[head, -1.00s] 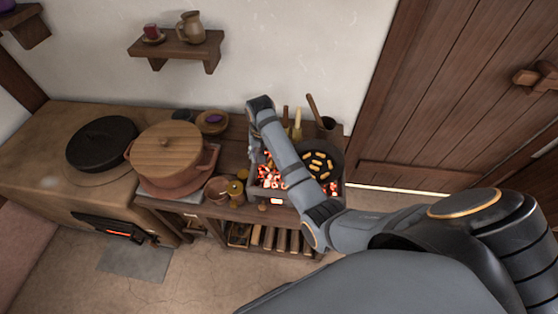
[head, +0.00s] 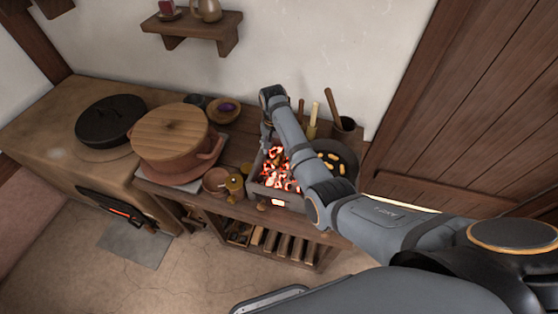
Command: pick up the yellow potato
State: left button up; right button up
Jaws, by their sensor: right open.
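Several small yellow pieces (head: 331,157) lie in a dark round pan (head: 348,154) at the right end of the wooden table. They may be potato pieces; I cannot tell which one is the yellow potato. My right arm crosses in front of the pan and hides its left part. My right gripper (head: 265,149) points down at the left edge of the glowing coals, left of the pan. It is small and partly hidden, open, with nothing visible in it. My left gripper is not in view.
A brazier of glowing coals (head: 276,174) sits beside the pan. A lidded clay pot (head: 170,155), small bowls (head: 215,181) and a purple-filled bowl (head: 223,108) stand to the left. A cup with a wooden handle (head: 345,127) stands behind the pan.

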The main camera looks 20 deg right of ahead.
aim_at(278, 157)
jog(key=f, duration=0.4)
jog(key=shift+s+d, duration=0.25)
jog(key=shift+s, duration=0.15)
jog(key=shift+f, duration=0.55)
grip_shut()
